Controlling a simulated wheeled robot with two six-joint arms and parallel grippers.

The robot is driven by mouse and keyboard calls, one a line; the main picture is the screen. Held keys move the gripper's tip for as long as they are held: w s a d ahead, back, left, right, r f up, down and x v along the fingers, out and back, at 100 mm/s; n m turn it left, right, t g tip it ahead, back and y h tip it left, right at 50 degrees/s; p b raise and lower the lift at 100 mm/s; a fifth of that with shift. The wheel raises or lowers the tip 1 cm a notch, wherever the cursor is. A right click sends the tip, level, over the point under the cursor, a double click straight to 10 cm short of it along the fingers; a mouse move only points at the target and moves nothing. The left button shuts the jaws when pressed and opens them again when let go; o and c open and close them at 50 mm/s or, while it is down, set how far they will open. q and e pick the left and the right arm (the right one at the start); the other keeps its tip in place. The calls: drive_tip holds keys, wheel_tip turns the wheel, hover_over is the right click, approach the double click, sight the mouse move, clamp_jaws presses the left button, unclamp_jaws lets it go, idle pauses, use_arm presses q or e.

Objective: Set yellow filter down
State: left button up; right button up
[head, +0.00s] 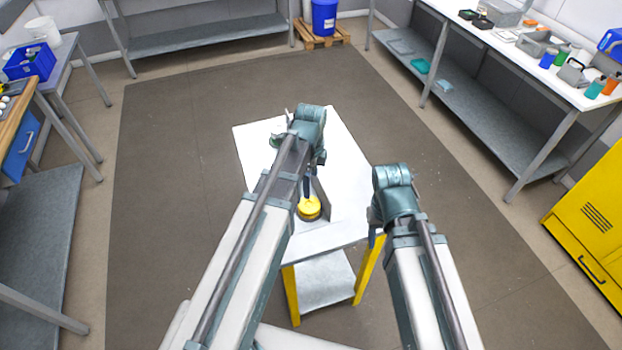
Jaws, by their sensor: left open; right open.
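The yellow filter (309,209) is a small round yellow piece on the white top of a small table (345,175) with yellow legs. My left arm reaches over the table, and its gripper (308,186) points down just above the filter. The gripper is open; the arm hides most of it, and I cannot tell whether its fingers touch the filter. My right gripper (373,236) hangs at the table's right edge, open and empty, mostly hidden behind its own wrist.
A grey panel-like piece (322,197) stands beside the filter. The tabletop's right and far parts are clear. A long bench (540,65) with bottles and boxes is at right, a yellow cabinet (592,225) at far right, and a blue drum (324,16) behind. Dark floor surrounds the table.

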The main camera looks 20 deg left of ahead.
use_arm(q)
drive_tip(key=s+d+r+n+y, duration=0.1)
drive_tip(key=s+d+n, duration=0.9)
drive_tip(key=s+n, duration=0.4)
drive_tip(key=shift+s, duration=0.15)
use_arm(e)
drive_tip(key=shift+r, duration=0.45)
use_arm(q)
wheel_tip(320, 180, down, 8)
drive_tip(key=b, duration=0.7)
drive_tip(key=shift+r, duration=0.25)
use_arm(e)
wheel_tip(320, 180, down, 8)
drive_tip(key=shift+r, duration=0.25)
